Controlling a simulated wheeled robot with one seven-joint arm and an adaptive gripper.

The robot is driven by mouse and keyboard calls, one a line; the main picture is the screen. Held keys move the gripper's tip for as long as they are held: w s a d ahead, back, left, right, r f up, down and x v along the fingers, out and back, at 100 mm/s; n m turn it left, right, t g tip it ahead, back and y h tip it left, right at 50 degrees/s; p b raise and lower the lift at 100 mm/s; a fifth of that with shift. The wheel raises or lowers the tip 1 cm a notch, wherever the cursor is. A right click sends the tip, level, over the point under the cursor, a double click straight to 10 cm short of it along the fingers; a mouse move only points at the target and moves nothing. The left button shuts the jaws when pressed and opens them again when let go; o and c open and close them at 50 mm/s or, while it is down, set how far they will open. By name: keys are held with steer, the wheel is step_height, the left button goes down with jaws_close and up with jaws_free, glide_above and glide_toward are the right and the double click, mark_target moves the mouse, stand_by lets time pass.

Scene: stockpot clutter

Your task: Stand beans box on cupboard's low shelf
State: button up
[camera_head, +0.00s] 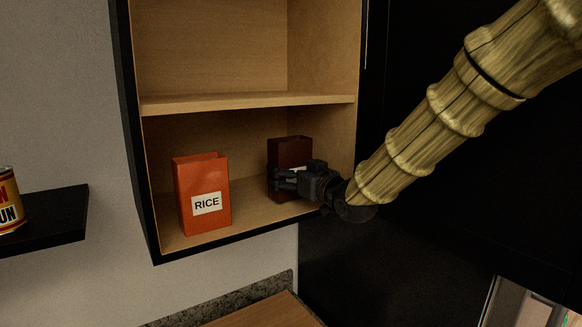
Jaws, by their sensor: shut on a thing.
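The cupboard (247,228) is open-fronted, with a low shelf and a board above it. A dark brown box (291,152) is inside the lower compartment, at the right, and looks upright; it seems to be the beans box, but its label is mostly hidden behind my gripper. My gripper (278,181) reaches in from the right and is shut on the brown box. The box's lower part is partly hidden, so I cannot tell whether its base touches the shelf.
An orange rice box (203,180) stands on the low shelf at the left, with a gap between it and the brown box. The shelf board (240,104) lies close above. A black side shelf (55,215) at the far left bears a can (9,203).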

steer(key=shift+f, duration=0.25)
steer(key=shift+s+d, duration=0.1)
steer(key=o, duration=1.2)
steer(key=shift+f, duration=0.1)
steer(key=shift+s+d+b, duration=0.2)
steer(key=shift+s+b, duration=0.15)
steer(key=shift+b, duration=0.15)
steer(key=b+v, duration=0.4)
steer(key=v, duration=0.7)
steer(key=shift+b, duration=0.35)
steer(key=shift+r, duration=0.2)
